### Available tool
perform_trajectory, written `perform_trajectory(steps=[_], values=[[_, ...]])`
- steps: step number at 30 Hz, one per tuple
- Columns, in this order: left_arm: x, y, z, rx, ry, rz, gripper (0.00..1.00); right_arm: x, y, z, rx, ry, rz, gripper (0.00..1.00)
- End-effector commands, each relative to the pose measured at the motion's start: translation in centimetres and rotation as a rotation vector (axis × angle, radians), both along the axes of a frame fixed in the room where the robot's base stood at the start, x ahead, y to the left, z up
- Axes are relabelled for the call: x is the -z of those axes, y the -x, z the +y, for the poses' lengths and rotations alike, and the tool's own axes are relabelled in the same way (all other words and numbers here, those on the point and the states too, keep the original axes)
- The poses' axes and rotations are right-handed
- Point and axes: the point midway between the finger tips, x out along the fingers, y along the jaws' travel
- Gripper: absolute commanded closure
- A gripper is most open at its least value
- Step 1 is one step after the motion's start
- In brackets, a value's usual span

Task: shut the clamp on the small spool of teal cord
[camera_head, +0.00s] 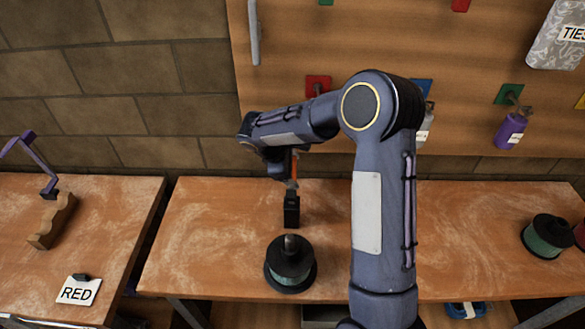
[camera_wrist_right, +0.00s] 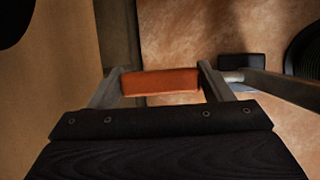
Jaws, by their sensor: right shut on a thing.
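My right gripper (camera_head: 291,172) is shut on the orange handle (camera_wrist_right: 160,83) of the clamp, seen between the two fingers in the right wrist view. The clamp's black base (camera_head: 291,210) stands on the middle table, just behind a spool of teal cord (camera_head: 290,279) with black flanges. A grey bar (camera_wrist_right: 285,88) runs from near the handle towards the right in the wrist view, where the spool's dark edge (camera_wrist_right: 306,52) shows. A grey tip is at the spool's top centre; I cannot tell whether it presses down. My left gripper is out of view.
Another teal spool (camera_head: 547,236) stands at the table's right end beside a red one. A pegboard (camera_head: 300,45) rises behind. The table left of the clamp is clear.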

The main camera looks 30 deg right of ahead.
Motion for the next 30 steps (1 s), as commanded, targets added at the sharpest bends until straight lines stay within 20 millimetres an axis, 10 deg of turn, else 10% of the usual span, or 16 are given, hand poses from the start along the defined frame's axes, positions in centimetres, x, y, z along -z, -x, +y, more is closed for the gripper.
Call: perform_trajectory(steps=[11, 30], values=[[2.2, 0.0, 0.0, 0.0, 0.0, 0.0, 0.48, 0.0, 0.2, 0.2, -0.002, 0.03, -0.054, 0.68], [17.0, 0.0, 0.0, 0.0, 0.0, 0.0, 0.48, -2.6, 3.2, 2.1, -0.003, 0.308, -0.514, 0.68]])
